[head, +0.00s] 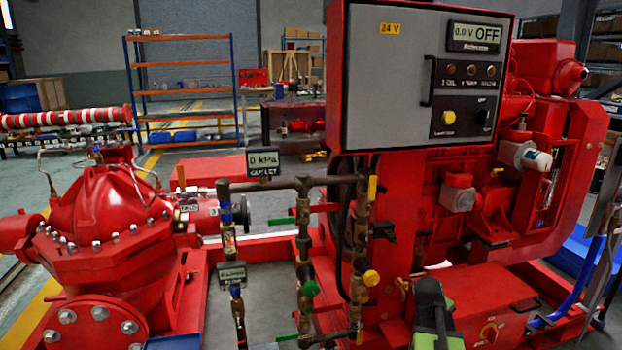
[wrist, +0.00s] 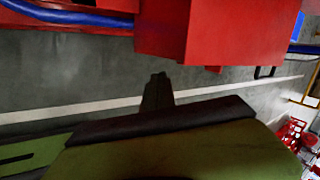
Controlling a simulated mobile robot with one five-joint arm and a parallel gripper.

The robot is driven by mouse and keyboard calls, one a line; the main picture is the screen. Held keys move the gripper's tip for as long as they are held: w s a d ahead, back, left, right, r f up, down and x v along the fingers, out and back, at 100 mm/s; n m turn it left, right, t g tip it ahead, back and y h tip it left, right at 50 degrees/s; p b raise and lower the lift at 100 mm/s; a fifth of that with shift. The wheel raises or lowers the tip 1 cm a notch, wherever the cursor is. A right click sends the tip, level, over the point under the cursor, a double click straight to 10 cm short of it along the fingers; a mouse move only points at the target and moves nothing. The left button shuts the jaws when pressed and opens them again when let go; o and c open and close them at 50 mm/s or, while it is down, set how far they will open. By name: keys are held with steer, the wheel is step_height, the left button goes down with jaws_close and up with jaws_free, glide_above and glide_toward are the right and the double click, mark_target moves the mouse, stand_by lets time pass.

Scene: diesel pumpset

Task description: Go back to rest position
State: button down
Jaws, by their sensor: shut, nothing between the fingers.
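My gripper (head: 428,290) shows at the bottom of the head view, right of centre, as a dark and green shape. It is in front of the red pumpset base. In the wrist view my gripper (wrist: 158,78) points out over the grey floor, with its dark fingers together and nothing between them. A red block (wrist: 215,35) is just beyond the fingertips there; I cannot tell the gap.
The control panel (head: 420,75) reads 0.0 V OFF. Pipes with valves (head: 303,245) stand left of my gripper, near the red pump (head: 100,220). A blue hose (head: 575,300) lies at the right. The wrist view shows open floor (wrist: 70,75) with a white line.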

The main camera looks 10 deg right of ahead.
steer(key=w+a+r+n+y+p, duration=0.1)
steer(key=w+a+n, duration=0.35)
steer(key=a, duration=0.85)
steer(key=w+a+n+y+p, duration=0.1)
steer(key=a+n+y+p, duration=0.1)
steer(key=a+n, duration=0.8)
steer(key=s+a+n+g+y, duration=0.1)
steer(key=s+a+n, duration=0.2)
steer(key=a+n, duration=0.5)
steer(key=s+a+n+g+y, duration=0.1)
steer(key=s+a+n, duration=0.3)
steer(key=a+n, duration=0.4)
step_height(320, 180, up, 38)
steer(key=n+p, duration=0.1)
steer(key=p, duration=3.7)
steer(key=shift+w+d+f+n, duration=0.2)
steer(key=shift+w+d+n, duration=0.05)
steer(key=shift+d+n, duration=0.1)
